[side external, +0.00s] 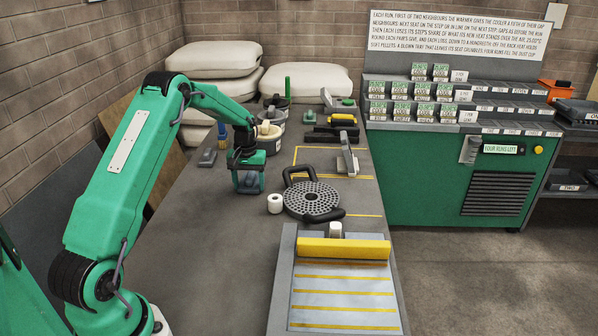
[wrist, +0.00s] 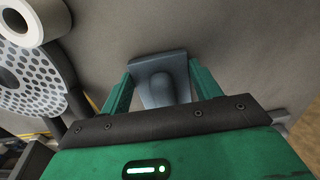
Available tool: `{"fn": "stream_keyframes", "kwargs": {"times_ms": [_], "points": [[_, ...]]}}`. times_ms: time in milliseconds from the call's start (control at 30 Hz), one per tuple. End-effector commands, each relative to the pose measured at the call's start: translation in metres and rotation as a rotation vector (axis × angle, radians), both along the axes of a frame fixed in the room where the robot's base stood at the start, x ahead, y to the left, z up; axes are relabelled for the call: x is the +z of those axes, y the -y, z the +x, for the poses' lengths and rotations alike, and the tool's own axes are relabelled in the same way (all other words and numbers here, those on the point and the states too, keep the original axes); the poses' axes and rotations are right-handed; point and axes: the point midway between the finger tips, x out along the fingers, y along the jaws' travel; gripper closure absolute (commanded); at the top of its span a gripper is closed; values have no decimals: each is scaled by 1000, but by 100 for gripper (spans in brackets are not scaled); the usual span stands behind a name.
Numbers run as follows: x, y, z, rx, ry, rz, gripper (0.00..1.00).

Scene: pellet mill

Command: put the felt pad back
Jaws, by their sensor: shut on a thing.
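My gripper (side external: 248,182) is low over the left-middle of the bench and points down. It is shut on a grey-blue block with a rounded handle, which I take for the felt pad (wrist: 158,88). In the wrist view the two green fingers hold its sides, and its flat plate faces away from my wrist. In the side view the felt pad (side external: 250,184) shows partly between the fingers. I cannot tell whether it touches the bench.
A white roll (side external: 275,204) and a perforated round plate (side external: 312,197) with black handles lie right of my gripper. A round tub (side external: 268,140) and a small grey-blue item (side external: 207,158) are behind. A yellow-striped board (side external: 343,318) fills the front right. The bench's front left is clear.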

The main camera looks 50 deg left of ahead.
Motion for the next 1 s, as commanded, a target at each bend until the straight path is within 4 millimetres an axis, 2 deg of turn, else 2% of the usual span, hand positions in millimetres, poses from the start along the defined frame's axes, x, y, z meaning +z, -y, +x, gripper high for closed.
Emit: {"fn": "stream_keyframes", "kwargs": {"times_ms": [633, 667, 700, 767, 967, 1000], "points": [[-3, 0, 0, 0, 1, 1, 78], [-3, 0, 0, 0, 1, 1, 31], [-3, 0, 0, 0, 1, 1, 24], [-3, 0, 0, 0, 1, 1, 12], [-3, 0, 0, 0, 0, 0, 12], [-3, 0, 0, 0, 0, 0, 6]]}}
